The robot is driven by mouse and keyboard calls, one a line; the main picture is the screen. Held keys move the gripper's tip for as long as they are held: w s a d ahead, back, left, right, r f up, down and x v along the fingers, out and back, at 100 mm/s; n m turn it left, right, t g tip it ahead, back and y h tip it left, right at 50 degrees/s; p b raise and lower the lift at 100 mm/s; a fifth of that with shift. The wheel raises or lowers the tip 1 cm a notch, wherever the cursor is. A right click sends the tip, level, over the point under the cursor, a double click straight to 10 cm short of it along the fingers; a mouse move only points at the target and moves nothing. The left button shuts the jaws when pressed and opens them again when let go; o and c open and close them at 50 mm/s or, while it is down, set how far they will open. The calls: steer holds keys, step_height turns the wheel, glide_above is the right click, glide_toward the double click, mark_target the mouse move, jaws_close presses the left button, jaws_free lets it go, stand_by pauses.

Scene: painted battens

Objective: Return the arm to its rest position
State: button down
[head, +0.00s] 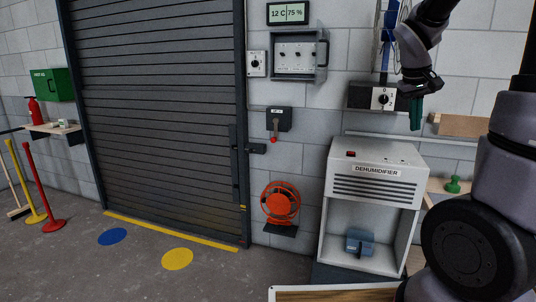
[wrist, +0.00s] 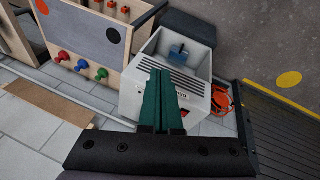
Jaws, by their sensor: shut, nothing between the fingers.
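My gripper (head: 416,115) hangs from my arm at the upper right of the head view, in front of the block wall and above the dehumidifier (head: 372,182). Its green fingers are together with nothing between them. In the wrist view my gripper (wrist: 162,75) points toward the dehumidifier (wrist: 205,97), and the fingers hide part of its front. The dehumidifier is a white cabinet with an open bay, and a blue-grey container (head: 360,241) sits inside. My gripper appears clear of everything around it.
A dial box (head: 383,98) is close beside my gripper. A wooden shelf (head: 462,125) and a green knob (head: 453,184) are at right. An orange reel (head: 281,203) hangs left of the dehumidifier. A roller shutter (head: 155,110) fills the left. The floor before it is open.

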steer(key=s+a+r+m+t+y, duration=0.1)
steer(key=s+a+r+t+y, duration=0.1)
steer(key=s+a+r, duration=0.2)
steer(key=s+a+r+m+t+y, duration=0.2)
steer(key=s+a+r+y, duration=0.1)
steer(key=s+a, duration=0.8)
steer(key=shift+s+a+r+t, duration=0.3)
steer(key=shift+s+r, duration=0.1)
